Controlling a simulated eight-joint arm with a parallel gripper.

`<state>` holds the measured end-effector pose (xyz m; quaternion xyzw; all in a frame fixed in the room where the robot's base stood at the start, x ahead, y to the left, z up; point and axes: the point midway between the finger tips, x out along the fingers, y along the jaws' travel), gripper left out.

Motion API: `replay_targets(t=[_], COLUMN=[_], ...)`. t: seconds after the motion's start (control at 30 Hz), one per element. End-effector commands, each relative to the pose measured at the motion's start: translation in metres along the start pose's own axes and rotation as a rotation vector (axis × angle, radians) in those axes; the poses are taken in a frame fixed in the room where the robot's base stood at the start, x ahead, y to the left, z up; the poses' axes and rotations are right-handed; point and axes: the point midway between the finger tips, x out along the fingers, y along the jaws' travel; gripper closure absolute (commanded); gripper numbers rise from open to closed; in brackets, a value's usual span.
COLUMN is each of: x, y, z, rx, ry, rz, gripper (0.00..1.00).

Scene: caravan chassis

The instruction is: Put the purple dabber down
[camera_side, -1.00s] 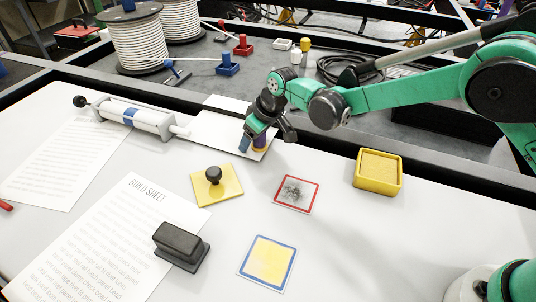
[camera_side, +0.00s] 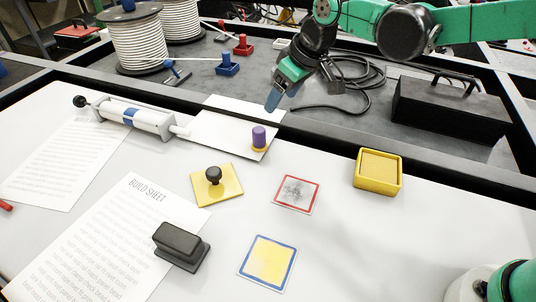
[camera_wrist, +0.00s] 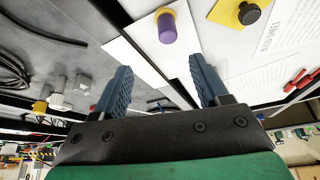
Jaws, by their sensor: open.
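The purple dabber (camera_side: 259,138) stands upright on its yellow base at the right end of a white sheet (camera_side: 215,133) on the table. In the wrist view the dabber (camera_wrist: 166,28) shows beyond the fingertips, apart from them. My gripper (camera_side: 280,90) is raised above and behind the dabber, over the table's back edge in the side view. In the wrist view my gripper (camera_wrist: 160,80) has its two blue fingers spread wide with nothing between them.
A yellow square with a black-knobbed stamp (camera_side: 214,178), a red-bordered card (camera_side: 296,194), a blue-bordered card (camera_side: 268,262), a yellow box (camera_side: 378,171) and a black stamp (camera_side: 181,245) lie nearby. A white syringe-like tube (camera_side: 130,117) is left of the dabber.

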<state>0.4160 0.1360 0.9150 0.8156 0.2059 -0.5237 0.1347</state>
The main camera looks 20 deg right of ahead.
Motion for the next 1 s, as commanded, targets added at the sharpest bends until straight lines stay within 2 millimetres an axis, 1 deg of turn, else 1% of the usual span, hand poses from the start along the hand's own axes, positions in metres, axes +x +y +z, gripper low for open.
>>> replay_targets(t=[0.03, 0.07, 0.1, 0.17, 0.2, 0.27, 0.3, 0.4, 0.5, 0.6, 0.7, 0.77, 1.0], x=[-0.013, -0.022, -0.033, -0.05, -0.06, -0.073, -0.08, -0.091, -0.095, -0.095, -0.094, -0.093, -0.093], y=[0.007, 0.011, 0.016, 0.024, 0.028, 0.033, 0.036, 0.041, 0.043, 0.044, 0.044, 0.044, 0.044], z=[0.009, 0.016, 0.025, 0.043, 0.055, 0.074, 0.088, 0.121, 0.149, 0.168, 0.179, 0.182, 0.183], rx=[0.03, 0.05, 0.079, 0.126, 0.157, 0.203, 0.235, 0.305, 0.364, 0.404, 0.426, 0.433, 0.435], ry=[0.009, 0.017, 0.029, 0.048, 0.061, 0.081, 0.094, 0.125, 0.153, 0.173, 0.183, 0.187, 0.188], rz=[0.016, 0.026, 0.043, 0.069, 0.087, 0.113, 0.13, 0.171, 0.204, 0.229, 0.242, 0.246, 0.247], gripper=[0.32, 0.32, 0.32, 0.32, 0.32, 0.32, 0.32, 0.32, 0.32, 0.32, 0.32, 0.32, 0.32])
